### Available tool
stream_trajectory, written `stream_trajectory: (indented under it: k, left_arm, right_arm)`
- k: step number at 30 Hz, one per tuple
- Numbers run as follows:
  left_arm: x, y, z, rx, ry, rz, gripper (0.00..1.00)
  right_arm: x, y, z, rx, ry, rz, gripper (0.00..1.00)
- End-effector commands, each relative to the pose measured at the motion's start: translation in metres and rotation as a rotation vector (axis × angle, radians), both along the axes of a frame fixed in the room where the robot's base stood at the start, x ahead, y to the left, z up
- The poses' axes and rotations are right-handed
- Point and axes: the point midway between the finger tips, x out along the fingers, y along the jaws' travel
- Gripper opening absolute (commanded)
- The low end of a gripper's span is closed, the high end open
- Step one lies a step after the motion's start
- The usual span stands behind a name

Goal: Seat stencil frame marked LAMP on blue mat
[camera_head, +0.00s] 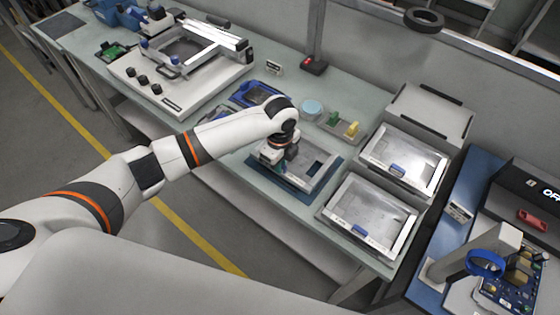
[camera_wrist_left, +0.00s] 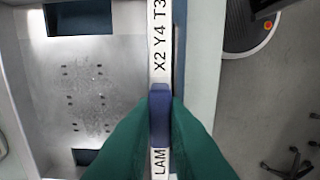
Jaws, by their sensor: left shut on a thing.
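The stencil frame (camera_head: 318,157), light-rimmed with a grey metal sheet and dark cut-outs, lies level over the blue mat (camera_head: 284,185). The mat's dark blue border shows around the frame's near and right sides. Whether the frame rests fully on it cannot be told. My left gripper (camera_head: 276,158) is at the frame's left side. In the left wrist view its green fingers (camera_wrist_left: 160,118) are shut on the frame's blue grip tab (camera_wrist_left: 160,98). The white rim reads "X2 Y4 T3" and "LAM", the rest hidden by the fingers. My right gripper is not in view.
Two more framed stencils with blue tabs, a near one (camera_head: 370,217) and a far one (camera_head: 406,158), lie to the right. A stencil printer (camera_head: 178,62) stands at the left.

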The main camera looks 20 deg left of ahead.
Motion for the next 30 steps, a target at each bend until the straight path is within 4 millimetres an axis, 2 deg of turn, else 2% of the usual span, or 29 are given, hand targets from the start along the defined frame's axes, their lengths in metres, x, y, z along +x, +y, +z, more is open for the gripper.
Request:
stream_trajectory:
  k: [15, 30]
  left_arm:
    - [0.0002, -0.0007, 0.0031, -0.002, -0.002, -0.001, 0.0]
    - [0.0001, -0.0006, 0.0018, -0.002, -0.002, 0.0, 0.0]
  right_arm:
    - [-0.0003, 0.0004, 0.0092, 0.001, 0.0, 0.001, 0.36]
    - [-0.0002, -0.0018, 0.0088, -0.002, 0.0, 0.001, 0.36]
